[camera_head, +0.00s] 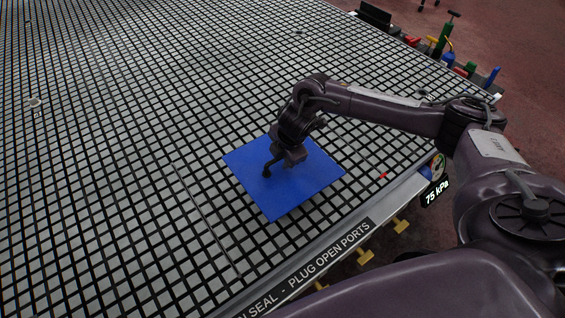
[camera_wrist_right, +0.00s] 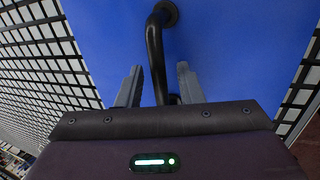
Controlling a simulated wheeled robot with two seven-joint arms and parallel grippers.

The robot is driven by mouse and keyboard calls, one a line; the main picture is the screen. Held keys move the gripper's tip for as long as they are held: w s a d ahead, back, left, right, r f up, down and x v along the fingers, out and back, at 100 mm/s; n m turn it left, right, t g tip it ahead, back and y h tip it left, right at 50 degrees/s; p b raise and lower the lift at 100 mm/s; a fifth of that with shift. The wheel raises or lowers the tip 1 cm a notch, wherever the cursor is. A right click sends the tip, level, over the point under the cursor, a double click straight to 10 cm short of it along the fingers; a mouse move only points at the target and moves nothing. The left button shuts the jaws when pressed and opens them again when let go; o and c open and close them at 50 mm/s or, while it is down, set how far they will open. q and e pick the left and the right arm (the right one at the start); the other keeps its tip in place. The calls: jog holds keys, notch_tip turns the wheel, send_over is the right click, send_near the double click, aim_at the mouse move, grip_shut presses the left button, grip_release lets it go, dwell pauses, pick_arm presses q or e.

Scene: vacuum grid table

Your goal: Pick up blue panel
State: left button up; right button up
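The blue panel (camera_head: 306,182) lies on the black-and-white grid table near its front edge. It fills most of the right wrist view (camera_wrist_right: 235,60). A black curved handle (camera_wrist_right: 155,50) stands on the panel; its near end also shows in the head view (camera_head: 267,173). My right gripper (camera_head: 279,163) is low over the panel at the handle. In the right wrist view its two grey fingers (camera_wrist_right: 159,75) stand apart, one on each side of the handle, with a gap on both sides. My left gripper is not in view.
The grid table (camera_head: 110,130) is wide and mostly clear left of the panel. A front rail (camera_head: 320,253) carries lettering, yellow valves below and a gauge with a "75 kPa" display (camera_head: 436,192). Coloured tools and a bin (camera_head: 445,40) line the far right edge.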

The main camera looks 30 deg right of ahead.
jog(key=shift+c, duration=0.3)
grip_shut()
jog(key=shift+r, duration=0.15)
jog(key=shift+w+r, duration=0.1)
jog(key=shift+r, duration=0.45)
notch_tip(320, 180, up, 6)
jog(key=shift+r+b, duration=0.25)
jog(key=shift+b, duration=0.5)
notch_tip(320, 180, up, 12)
jog(key=p, duration=0.4)
